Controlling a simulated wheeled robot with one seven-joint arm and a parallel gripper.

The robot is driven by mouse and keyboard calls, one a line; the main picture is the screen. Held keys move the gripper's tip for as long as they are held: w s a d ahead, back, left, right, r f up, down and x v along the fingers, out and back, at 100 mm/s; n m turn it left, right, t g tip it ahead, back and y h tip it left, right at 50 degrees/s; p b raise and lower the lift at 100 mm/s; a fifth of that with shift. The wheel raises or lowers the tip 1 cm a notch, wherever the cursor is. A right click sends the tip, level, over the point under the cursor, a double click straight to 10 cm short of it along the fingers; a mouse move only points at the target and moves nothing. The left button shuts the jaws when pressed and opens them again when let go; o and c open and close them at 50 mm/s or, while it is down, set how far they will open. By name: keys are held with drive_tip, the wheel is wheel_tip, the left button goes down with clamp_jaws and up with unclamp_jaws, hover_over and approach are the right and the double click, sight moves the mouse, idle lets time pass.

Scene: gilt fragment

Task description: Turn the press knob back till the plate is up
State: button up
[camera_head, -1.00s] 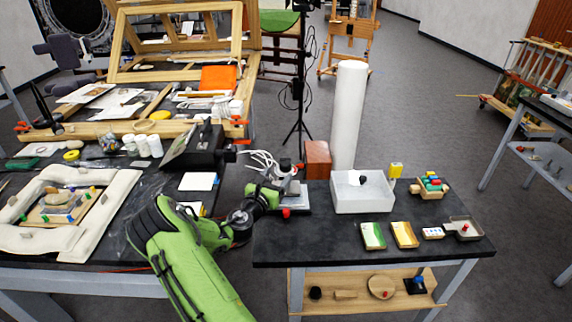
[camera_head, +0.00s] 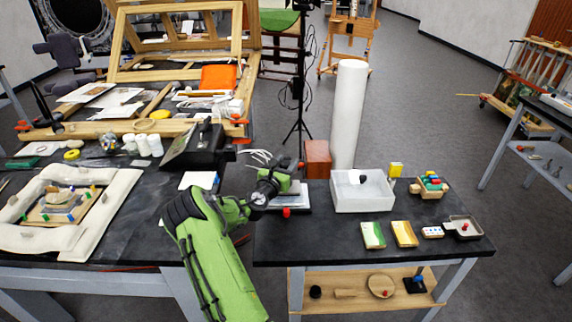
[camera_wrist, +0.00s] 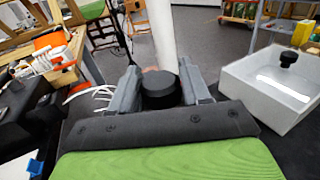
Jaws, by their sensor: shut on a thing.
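The press (camera_head: 296,202) stands at the back left of the right-hand black table, mostly hidden behind my arm. Its pale base and a small red part (camera_head: 286,212) at the front show. My green gripper (camera_head: 288,183) is at the top of the press. In the wrist view, the press knob (camera_wrist: 160,90) is a black round cap between the two grey fingers (camera_wrist: 160,94), which are shut on it. The press plate cannot be made out, so its height is unclear.
A white open box (camera_head: 362,198) with a black knob stands right of the press. A reddish-brown block (camera_head: 317,158) and a tall white column (camera_head: 348,115) are behind. Bare black tabletop (camera_head: 310,240) lies in front of the press.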

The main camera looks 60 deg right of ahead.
drive_tip(key=shift+r+n+t+p, duration=0.1)
drive_tip(key=shift+n+t+p, duration=0.2)
drive_tip(key=shift+t+p, duration=0.2)
